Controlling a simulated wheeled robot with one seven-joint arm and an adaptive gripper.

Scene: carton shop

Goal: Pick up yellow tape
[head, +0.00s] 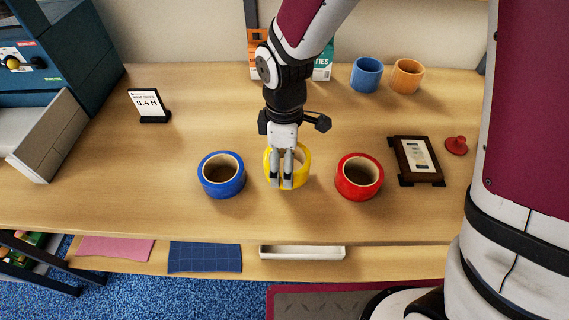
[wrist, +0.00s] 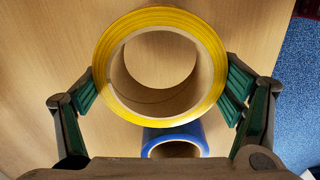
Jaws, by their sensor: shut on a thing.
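The yellow tape (head: 304,161) is a roll with a wide tan core, between the blue and red rolls in the head view. My gripper (head: 282,182) comes down over it from above, and its fingers hide part of the ring. In the wrist view, the yellow tape (wrist: 103,62) fills the space between the two green-padded fingers of my gripper (wrist: 162,88). The pads press on its outer sides, so the gripper is shut on it. The roll appears much larger than the blue one there, so it looks raised towards the camera; the gap beneath it is hidden.
The blue tape (head: 221,188) stands close on the left and the red tape (head: 358,188) on the right. A dark framed card (head: 417,160) and red knob (head: 456,145) lie farther right. Blue (head: 366,76) and orange cups (head: 407,77) stand behind. The left-middle tabletop is mostly clear.

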